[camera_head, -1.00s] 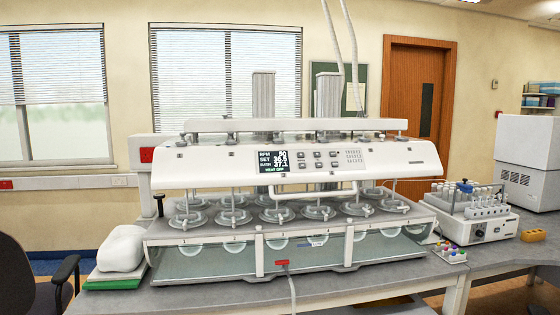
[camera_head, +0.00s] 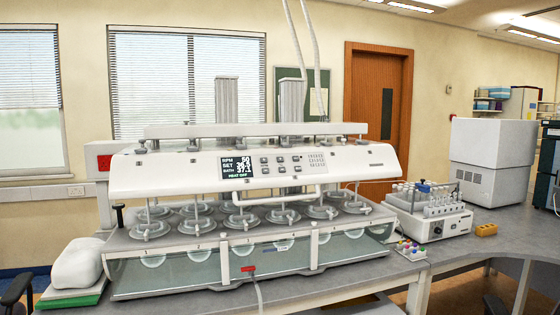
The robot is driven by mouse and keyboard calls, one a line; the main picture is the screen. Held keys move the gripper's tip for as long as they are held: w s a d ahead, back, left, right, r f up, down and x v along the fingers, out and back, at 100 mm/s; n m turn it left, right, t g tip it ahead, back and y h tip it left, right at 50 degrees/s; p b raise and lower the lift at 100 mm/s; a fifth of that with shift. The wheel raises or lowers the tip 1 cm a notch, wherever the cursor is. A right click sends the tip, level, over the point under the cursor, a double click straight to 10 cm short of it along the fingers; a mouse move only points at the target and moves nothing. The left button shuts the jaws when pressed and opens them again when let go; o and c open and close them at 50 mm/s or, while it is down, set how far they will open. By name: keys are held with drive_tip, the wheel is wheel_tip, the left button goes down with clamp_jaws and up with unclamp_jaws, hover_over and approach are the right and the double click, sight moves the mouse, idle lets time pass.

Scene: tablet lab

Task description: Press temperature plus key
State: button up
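The dissolution machine (camera_head: 175,178) stands on the grey bench in the head view, a long white unit with several lidded vessels over a clear water bath. Its front panel carries a dark display (camera_head: 237,167) with lines that look like RPM 50, SET 36.5 or similar, BATH 37.1 and HEAT OFF; the SET digits are blurred. Right of the display is a group of small keys (camera_head: 281,165) in two rows. Their labels are too small to read, so I cannot tell which is the temperature plus key. My gripper is not in view.
A white bar handle (camera_head: 280,198) runs below the keys. A white bundle (camera_head: 78,264) lies left. A chair (camera_head: 16,290) is at lower left.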

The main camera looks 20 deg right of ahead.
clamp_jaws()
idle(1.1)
